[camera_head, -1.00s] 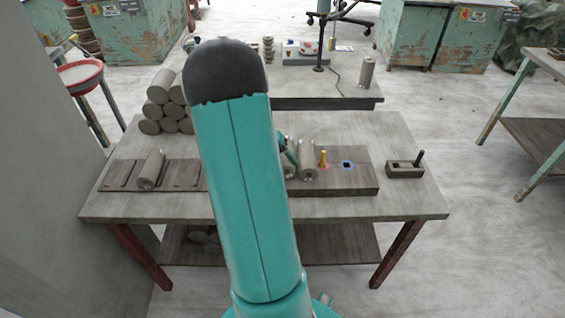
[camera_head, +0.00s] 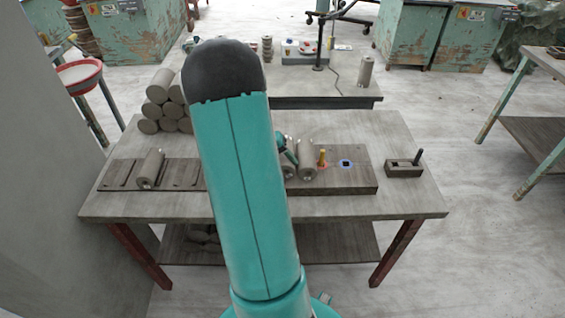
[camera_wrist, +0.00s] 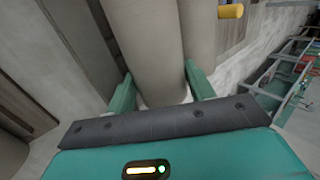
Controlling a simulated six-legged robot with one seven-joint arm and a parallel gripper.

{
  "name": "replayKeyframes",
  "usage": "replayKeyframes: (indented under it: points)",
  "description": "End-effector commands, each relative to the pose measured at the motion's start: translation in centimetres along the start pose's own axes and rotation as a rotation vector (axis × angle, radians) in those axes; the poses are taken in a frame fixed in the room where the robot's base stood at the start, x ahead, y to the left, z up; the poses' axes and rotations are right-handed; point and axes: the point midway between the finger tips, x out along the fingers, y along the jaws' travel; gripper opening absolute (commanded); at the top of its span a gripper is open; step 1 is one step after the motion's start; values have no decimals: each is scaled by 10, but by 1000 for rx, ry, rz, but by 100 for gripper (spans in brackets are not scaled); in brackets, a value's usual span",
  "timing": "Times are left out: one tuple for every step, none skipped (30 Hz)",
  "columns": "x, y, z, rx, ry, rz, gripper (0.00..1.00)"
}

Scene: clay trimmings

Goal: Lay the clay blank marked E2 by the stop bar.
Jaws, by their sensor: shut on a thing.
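My gripper (camera_wrist: 160,92) is shut on a grey clay cylinder (camera_wrist: 148,42), with one teal finger on each side of it in the wrist view. In the head view my own arm hides most of the gripper and part of this cylinder (camera_head: 289,170). A second clay cylinder (camera_head: 306,160) lies close on its right; it also shows in the wrist view (camera_wrist: 197,30). Another clay cylinder (camera_head: 150,168) lies on the left part of the slotted board (camera_head: 180,178). No E2 mark can be read on any cylinder, and I cannot tell which part is the stop bar.
A small slotted block with a dark peg (camera_head: 404,169) stands at the right. Stacked clay cylinders (camera_head: 160,105) are at the back left. The table front (camera_head: 400,205) is clear.

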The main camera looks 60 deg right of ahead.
Motion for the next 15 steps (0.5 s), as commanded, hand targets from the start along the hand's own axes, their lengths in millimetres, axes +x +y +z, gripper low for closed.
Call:
replayKeyframes:
  points:
    - [5, 13, -5, -14, 6, 14, 12]
    - [5, 13, -5, -14, 6, 14, 12]
    - [5, 13, -5, -14, 6, 14, 61]
    - [5, 13, -5, -14, 6, 14, 67]
    - [5, 13, -5, -14, 6, 14, 72]
    - [6, 14, -5, -15, 8, 14, 72]
    - [6, 14, -5, -15, 7, 14, 72]
    - [5, 14, -5, -15, 7, 14, 72]
    - [4, 14, -5, -15, 7, 14, 72]
    - [3, 14, -5, -15, 6, 14, 72]
    - [1, 14, -5, -15, 6, 14, 72]
    - [-3, 14, -5, -16, 5, 13, 72]
    - [-7, 14, -5, -16, 4, 13, 72]
    - [-12, 14, -4, -16, 2, 14, 72]
    - [-19, 13, -4, -15, -1, 14, 73]
